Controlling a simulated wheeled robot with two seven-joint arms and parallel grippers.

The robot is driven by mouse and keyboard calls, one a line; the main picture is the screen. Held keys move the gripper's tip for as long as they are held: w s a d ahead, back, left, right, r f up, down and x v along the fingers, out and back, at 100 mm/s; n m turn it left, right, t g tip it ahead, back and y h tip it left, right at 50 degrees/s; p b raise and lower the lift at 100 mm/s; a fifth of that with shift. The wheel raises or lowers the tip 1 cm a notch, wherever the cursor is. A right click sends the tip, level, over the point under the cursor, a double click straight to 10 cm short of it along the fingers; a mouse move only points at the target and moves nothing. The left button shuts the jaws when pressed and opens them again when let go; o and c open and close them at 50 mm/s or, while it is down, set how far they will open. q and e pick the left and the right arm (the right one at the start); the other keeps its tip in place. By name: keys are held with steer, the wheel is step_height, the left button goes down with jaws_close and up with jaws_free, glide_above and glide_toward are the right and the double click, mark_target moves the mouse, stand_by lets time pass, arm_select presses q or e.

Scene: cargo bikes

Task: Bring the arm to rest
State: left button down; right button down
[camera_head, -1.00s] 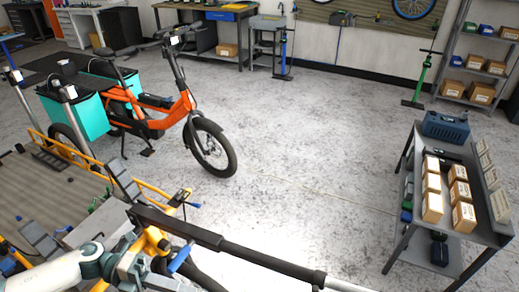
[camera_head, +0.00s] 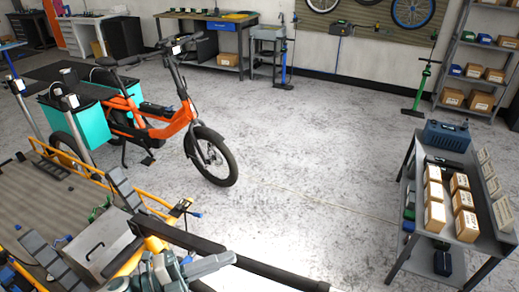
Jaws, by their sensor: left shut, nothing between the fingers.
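My left gripper (camera_head: 212,264) shows at the bottom edge, left of the middle, over the front part of the yellow cargo bike (camera_head: 165,232). Its grey fingers are together with nothing between them. A long black bar (camera_head: 262,267) runs just above and beside it; I cannot tell whether they touch. Most of my left arm is below the frame. My right gripper is not in view.
A grey metal box (camera_head: 100,247) sits on the yellow bike's deck. An orange cargo bike (camera_head: 160,130) stands beyond. A grey cart (camera_head: 408,185) with small cartons and a blue toolbox (camera_head: 447,135) stands at right. The middle floor is clear.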

arm_select(q)
steer(key=w+a+f+n+t+y, duration=0.1)
steer(key=a+f+n+t+y, duration=0.65)
steer(key=n+y, duration=0.95)
steer(key=s+a+f+n+g, duration=0.3)
steer(key=s+f+n+g, duration=0.2)
steer(key=s, duration=0.6)
steer(key=s+a+f+n+g, duration=0.3)
steer(key=s+f+n+g, duration=0.25)
steer(key=s, duration=0.55)
step_height(320, 180, down, 26)
steer(key=f+g, duration=0.1)
steer(key=s+a+f+g, duration=0.1)
steer(key=s+a+f, duration=0.1)
steer(key=s+f, duration=1.5)
steer(key=shift+s+a+f+m, duration=0.2)
steer(key=shift+s+f+m, duration=0.15)
steer(key=shift+f, duration=0.25)
steer(key=shift+w, duration=0.15)
